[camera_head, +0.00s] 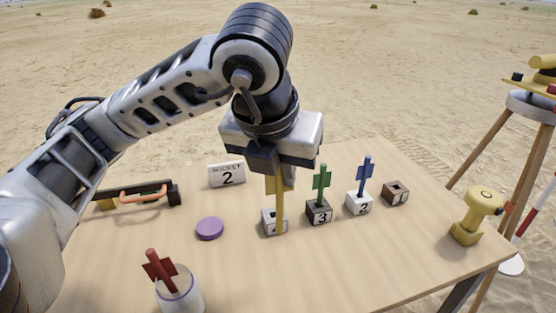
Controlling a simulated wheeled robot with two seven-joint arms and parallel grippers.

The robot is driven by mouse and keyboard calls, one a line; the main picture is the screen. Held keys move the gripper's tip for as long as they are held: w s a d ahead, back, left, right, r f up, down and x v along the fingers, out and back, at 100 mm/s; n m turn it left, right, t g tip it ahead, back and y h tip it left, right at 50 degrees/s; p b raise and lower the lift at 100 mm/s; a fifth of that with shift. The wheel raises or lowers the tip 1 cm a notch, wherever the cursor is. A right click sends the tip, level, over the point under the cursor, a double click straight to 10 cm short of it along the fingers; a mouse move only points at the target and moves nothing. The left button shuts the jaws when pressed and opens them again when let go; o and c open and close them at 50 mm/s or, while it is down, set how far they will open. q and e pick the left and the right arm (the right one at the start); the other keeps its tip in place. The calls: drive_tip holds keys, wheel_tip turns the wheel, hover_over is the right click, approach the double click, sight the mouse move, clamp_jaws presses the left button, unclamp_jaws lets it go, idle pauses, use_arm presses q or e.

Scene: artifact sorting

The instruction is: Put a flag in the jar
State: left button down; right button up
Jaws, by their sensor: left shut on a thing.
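My left gripper (277,170) points down over the middle of the table, shut on the yellow flag (280,205). The yellow flag is upright, in front of or in a white block (268,222); I cannot tell whether its foot is in the hole. A green flag (321,182) stands in the dark block 3 (319,213). A blue flag (364,175) stands in the white block 2 (358,204). The brown block 1 (395,194) is empty. The jar (188,298) at the front left holds a red flag (158,270), tilted. My right gripper is not in view.
A purple disc (209,228) lies between the jar and the white block. A sign (227,175) reading 2 stands behind it. A dark tool with an orange handle (142,196) lies at left. A yellow object (475,217) stands at the right edge. A tripod (525,107) stands beyond.

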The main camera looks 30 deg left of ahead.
use_arm(q)
drive_tip(key=shift+s+d+r, duration=0.1)
drive_tip(key=shift+s+r, duration=0.1)
drive_tip(key=shift+r, duration=0.2)
drive_tip(key=shift+r+p, duration=2.05)
drive_tip(key=shift+r, duration=0.1)
